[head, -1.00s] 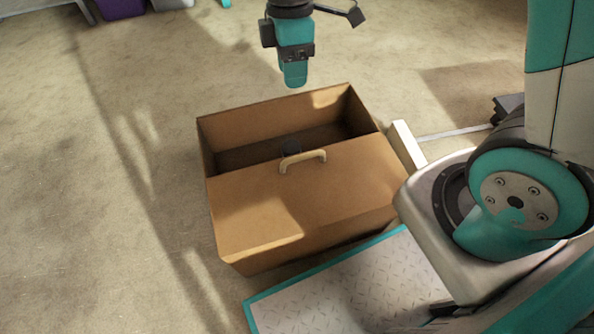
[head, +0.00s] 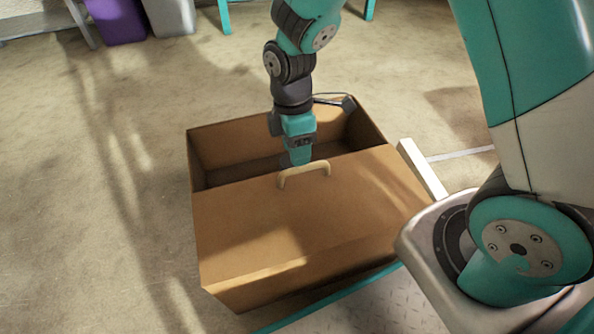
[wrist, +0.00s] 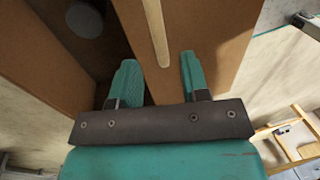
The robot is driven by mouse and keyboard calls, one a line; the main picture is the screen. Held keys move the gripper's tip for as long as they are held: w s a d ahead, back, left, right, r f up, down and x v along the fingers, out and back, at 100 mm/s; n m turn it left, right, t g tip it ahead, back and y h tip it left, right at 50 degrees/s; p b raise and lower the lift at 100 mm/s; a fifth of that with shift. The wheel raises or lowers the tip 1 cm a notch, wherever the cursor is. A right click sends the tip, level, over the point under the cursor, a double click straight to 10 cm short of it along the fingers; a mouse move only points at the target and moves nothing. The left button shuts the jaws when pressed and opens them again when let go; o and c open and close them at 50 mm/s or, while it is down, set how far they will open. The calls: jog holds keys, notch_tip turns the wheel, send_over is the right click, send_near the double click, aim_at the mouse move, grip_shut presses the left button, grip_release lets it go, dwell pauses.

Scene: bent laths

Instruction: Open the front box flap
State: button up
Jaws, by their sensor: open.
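The brown cardboard box (head: 230,290) stands on the floor in the head view. Its front flap (head: 300,215) lies shut over the near part, and the far part of the top is open. A pale, curved handle (head: 304,173) sits near the flap's far edge. In the wrist view the handle (wrist: 157,32) points down toward the gap between my fingers. My gripper (head: 298,162) is open at the handle's far side. In the wrist view its two teal fingers (wrist: 157,80) are apart, with the handle's end between or just beyond them; contact cannot be told.
A dark round object (wrist: 84,20) is inside the box. A pale bar (head: 422,168) lies right of the box. A purple bin (head: 117,20) and a grey bin (head: 168,16) stand at the back. The floor left of the box is clear.

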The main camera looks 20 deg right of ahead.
jog(key=shift+s+f+b, duration=0.2)
jog(key=shift+f+b, duration=0.15)
jog(key=shift+f, duration=0.6)
jog(key=shift+s+f+b, duration=0.15)
jog(key=shift+f+b, duration=0.2)
jog(key=shift+f, duration=0.6)
jog(key=shift+a+r, duration=0.1)
grip_shut()
